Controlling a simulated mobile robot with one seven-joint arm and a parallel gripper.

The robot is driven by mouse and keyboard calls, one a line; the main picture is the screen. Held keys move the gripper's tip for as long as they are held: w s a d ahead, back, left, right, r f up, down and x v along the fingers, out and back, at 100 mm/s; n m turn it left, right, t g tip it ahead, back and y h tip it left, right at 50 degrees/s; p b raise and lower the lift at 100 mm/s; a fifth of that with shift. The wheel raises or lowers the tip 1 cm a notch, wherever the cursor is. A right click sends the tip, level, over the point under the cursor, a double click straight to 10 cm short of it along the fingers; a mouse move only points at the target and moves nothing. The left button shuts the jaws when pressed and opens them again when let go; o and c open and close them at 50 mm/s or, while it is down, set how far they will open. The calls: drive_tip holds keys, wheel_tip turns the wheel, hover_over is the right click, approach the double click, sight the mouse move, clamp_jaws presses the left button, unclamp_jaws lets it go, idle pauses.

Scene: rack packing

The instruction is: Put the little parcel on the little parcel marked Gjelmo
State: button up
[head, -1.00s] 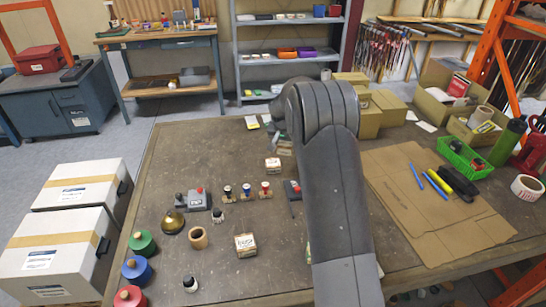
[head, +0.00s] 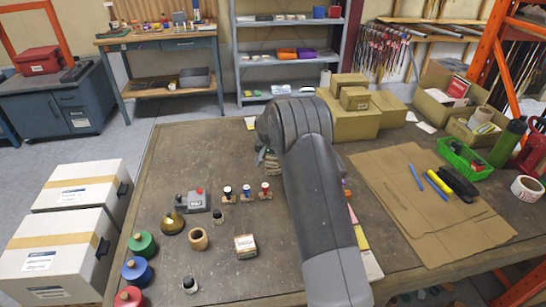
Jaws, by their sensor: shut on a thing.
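A little parcel (head: 245,246), pale on top with dark marking and a brown side, stands on the near middle of the workbench. The marking is too small to read. My gripper (head: 271,160) is at the far middle of the bench, mostly hidden by my own arm. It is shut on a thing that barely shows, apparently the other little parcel. The fingertips cannot be made out, and I cannot tell how high they are above the bench. The gripper is well beyond the near parcel and apart from it.
Three small stamps (head: 246,192), a grey device with a red button (head: 194,201), a brass bell (head: 173,223) and a wooden ring (head: 198,239) stand left of my arm. Coloured spools (head: 137,270) line the left edge. Cardboard boxes (head: 355,122) stand at the back; flat cardboard (head: 430,205) lies right.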

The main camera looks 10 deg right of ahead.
drive_tip(key=o, duration=1)
drive_tip(key=shift+f, duration=0.15)
drive_tip(key=s+r+n, duration=0.1)
drive_tip(key=s+r, duration=0.6)
drive_tip(key=r, duration=0.4)
drive_tip(key=s+r, duration=0.7)
drive_tip(key=r, duration=0.4)
drive_tip(key=s+r+n+y, duration=0.1)
drive_tip(key=s+r, duration=0.5)
drive_tip(key=s, duration=0.7)
drive_tip(key=s+n, duration=0.1)
drive_tip(key=s, duration=0.7)
drive_tip(key=s+t, duration=0.1)
drive_tip(key=s, duration=0.7)
drive_tip(key=s+f+n, duration=0.1)
drive_tip(key=s, duration=0.7)
drive_tip(key=shift+s+d+n+y, duration=0.1)
drive_tip(key=shift+d+n+y, duration=0.2)
drive_tip(key=shift+y, duration=0.1)
